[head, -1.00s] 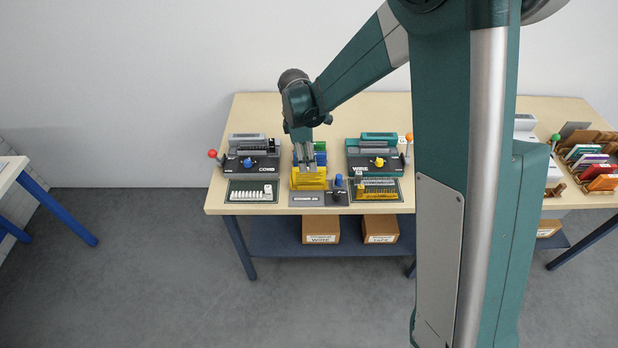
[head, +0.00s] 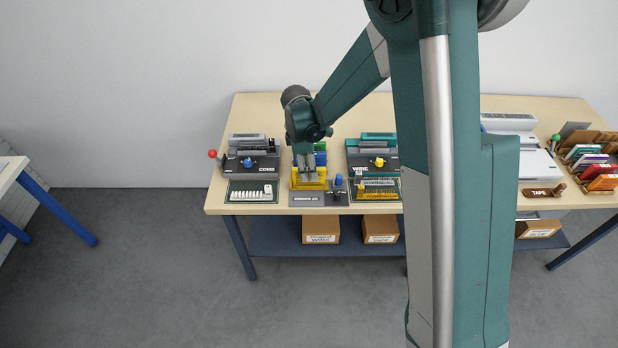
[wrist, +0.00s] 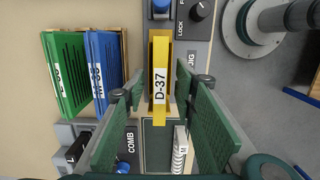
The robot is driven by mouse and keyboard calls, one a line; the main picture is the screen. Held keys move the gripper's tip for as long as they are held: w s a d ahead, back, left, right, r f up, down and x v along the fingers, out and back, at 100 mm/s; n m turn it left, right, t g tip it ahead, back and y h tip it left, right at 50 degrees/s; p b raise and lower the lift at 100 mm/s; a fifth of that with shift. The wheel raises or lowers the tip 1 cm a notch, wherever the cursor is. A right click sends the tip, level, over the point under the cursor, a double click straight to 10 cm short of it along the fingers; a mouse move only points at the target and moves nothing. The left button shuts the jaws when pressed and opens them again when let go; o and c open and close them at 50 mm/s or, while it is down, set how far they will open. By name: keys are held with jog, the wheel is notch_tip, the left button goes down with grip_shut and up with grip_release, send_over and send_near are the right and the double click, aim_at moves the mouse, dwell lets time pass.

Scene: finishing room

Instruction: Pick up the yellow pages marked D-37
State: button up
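The yellow pages (wrist: 160,62) stand as a narrow block with a white label reading D-37 in the middle of the wrist view. In the head view the yellow block (head: 309,184) is at the front of the table, partly covered by my gripper (head: 308,176). In the wrist view my gripper (wrist: 162,92) is open, with a green-padded finger on each side of the yellow pages. A gap shows between each finger and the pages. The lower end of the pages lies between the fingers.
Green pages (wrist: 66,75) and blue pages (wrist: 105,70) stand to the left in the wrist view. A COMB machine (head: 253,165) and a WIRE machine (head: 372,160) flank the yellow block. A jig with a blue knob (head: 338,180) sits close to its right.

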jog(key=shift+f, duration=0.4)
grip_shut()
